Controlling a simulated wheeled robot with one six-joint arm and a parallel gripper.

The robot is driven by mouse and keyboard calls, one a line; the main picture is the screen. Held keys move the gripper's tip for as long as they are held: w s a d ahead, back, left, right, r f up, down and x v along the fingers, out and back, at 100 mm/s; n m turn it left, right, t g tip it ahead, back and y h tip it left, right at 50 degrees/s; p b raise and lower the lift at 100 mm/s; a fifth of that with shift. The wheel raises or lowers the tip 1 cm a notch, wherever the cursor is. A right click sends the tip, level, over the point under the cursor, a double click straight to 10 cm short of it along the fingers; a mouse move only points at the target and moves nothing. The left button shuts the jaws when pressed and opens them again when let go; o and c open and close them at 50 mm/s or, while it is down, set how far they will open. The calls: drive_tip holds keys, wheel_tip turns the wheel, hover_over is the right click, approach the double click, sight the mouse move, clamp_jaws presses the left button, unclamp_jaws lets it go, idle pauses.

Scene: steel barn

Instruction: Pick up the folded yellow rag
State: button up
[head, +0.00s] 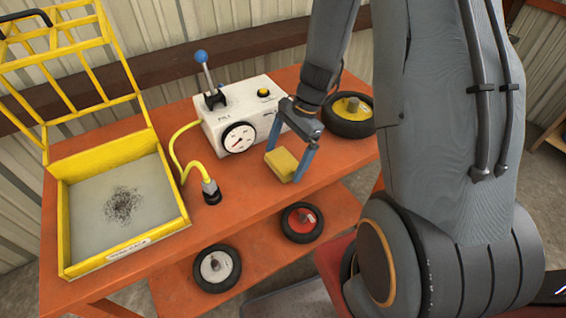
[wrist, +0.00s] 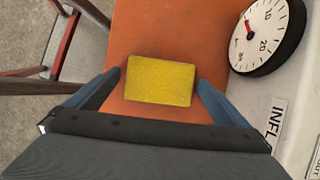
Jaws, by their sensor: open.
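The folded yellow rag (head: 282,164) lies on the orange bench top, in front of the white gauge box. It also shows in the wrist view (wrist: 160,80) as a flat yellow rectangle. My gripper (head: 289,161) is open above the bench, with its blue fingers on either side of the rag. In the wrist view the fingers of my gripper (wrist: 160,83) stand to the left and right of the rag, with a gap on both sides. Whether the fingertips are level with the rag is hard to tell.
The white box (head: 235,115) with a dial and blue-knobbed lever stands close behind my gripper. A wheel with a yellow hub (head: 348,112) is at the right. A yellow cage tray (head: 120,205) and a hose coupling (head: 211,192) are at the left. Two wheels lie on the lower shelf (head: 262,262).

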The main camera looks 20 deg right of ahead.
sight(285, 159)
drive_tip(key=shift+c, duration=0.4)
drive_tip(key=c, duration=0.9)
drive_tip(key=shift+r, duration=0.1)
wheel_tip(285, 159, up, 10)
drive_tip(key=shift+f+b, duration=0.1)
drive_tip(key=shift+b, duration=0.6)
drive_tip(key=o, duration=0.5)
drive_tip(key=c, duration=0.4)
